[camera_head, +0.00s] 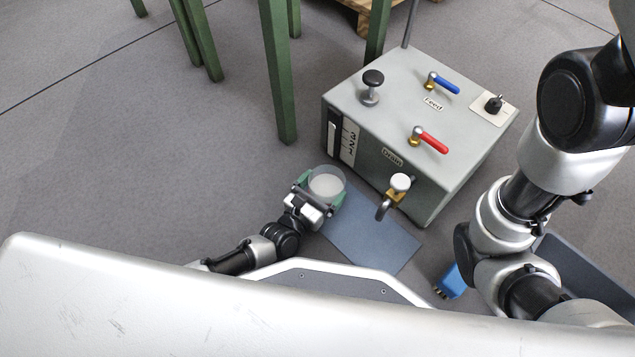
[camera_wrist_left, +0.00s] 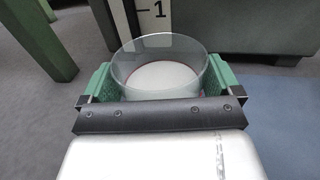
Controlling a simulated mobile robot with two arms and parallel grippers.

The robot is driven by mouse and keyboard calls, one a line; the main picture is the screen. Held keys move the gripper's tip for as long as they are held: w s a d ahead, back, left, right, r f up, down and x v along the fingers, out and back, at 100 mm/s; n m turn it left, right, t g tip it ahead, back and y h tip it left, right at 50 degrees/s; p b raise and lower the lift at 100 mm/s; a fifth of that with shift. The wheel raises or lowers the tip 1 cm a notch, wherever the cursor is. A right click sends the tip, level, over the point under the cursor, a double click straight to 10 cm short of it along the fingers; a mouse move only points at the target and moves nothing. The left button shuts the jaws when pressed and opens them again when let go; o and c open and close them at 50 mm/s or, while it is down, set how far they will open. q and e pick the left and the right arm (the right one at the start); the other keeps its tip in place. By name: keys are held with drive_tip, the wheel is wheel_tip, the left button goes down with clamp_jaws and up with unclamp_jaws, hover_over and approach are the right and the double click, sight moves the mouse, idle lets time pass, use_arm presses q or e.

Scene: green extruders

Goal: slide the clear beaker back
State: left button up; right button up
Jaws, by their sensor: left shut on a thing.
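The clear beaker (camera_head: 326,184) has a pale round bottom and stands upright in front of the left part of the grey machine box. My left gripper (camera_head: 322,192) is shut on it, with a green finger pad on each side. In the left wrist view the beaker (camera_wrist_left: 160,66) sits between the green fingers of the left gripper (camera_wrist_left: 160,82). The machine's front with its level scale is just behind it. My right arm comes in at the right of the head view, and its gripper does not show.
The grey machine (camera_head: 366,165) has a red Drain lever (camera_head: 432,142), a blue Feed lever (camera_head: 444,84) and a tap (camera_head: 394,193) on its front. A blue-grey mat (camera_head: 372,238) lies below the tap. A blue object (camera_head: 453,282) is at lower right. Green legs (camera_head: 277,75) stand behind.

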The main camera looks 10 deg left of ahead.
use_arm(q)
drive_tip(key=shift+s+d+f, duration=0.15)
drive_tip(key=shift+s+f, duration=0.35)
drive_tip(key=shift+f, duration=0.05)
drive_tip(key=o, duration=0.8)
drive_tip(key=shift+w+r, duration=0.1)
drive_tip(key=p+v, duration=0.3)
drive_tip(key=v, duration=0.3)
drive_tip(key=shift+r, duration=0.15)
drive_tip(key=shift+v, duration=0.8)
